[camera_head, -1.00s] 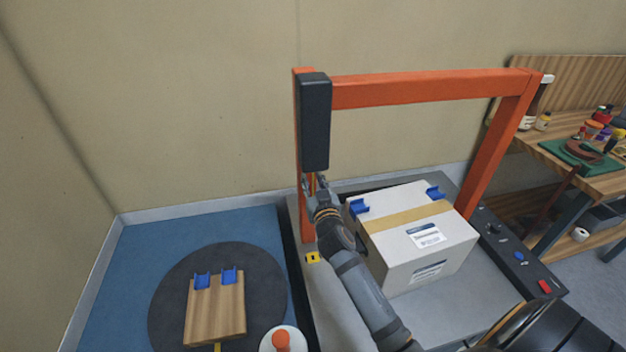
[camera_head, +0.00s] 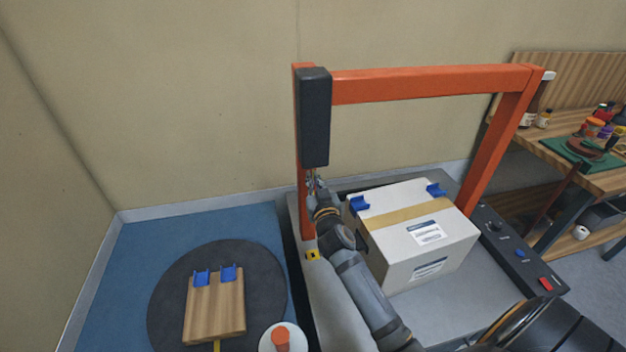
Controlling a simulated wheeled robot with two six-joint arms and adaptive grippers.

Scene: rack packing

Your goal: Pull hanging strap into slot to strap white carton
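The white carton (camera_head: 410,236) stands on the grey strapping machine table (camera_head: 465,300), under the orange arch (camera_head: 430,85). I cannot make out the hanging strap clearly. The slot is not clearly visible. My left gripper is not in view.
A wooden board (camera_head: 215,310) with two blue pieces lies on a dark round turntable (camera_head: 265,265) at left. A red-topped white round part (camera_head: 282,341) is beside it. A control panel (camera_head: 520,258) is right of the carton. A cluttered workbench (camera_head: 590,182) stands far right.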

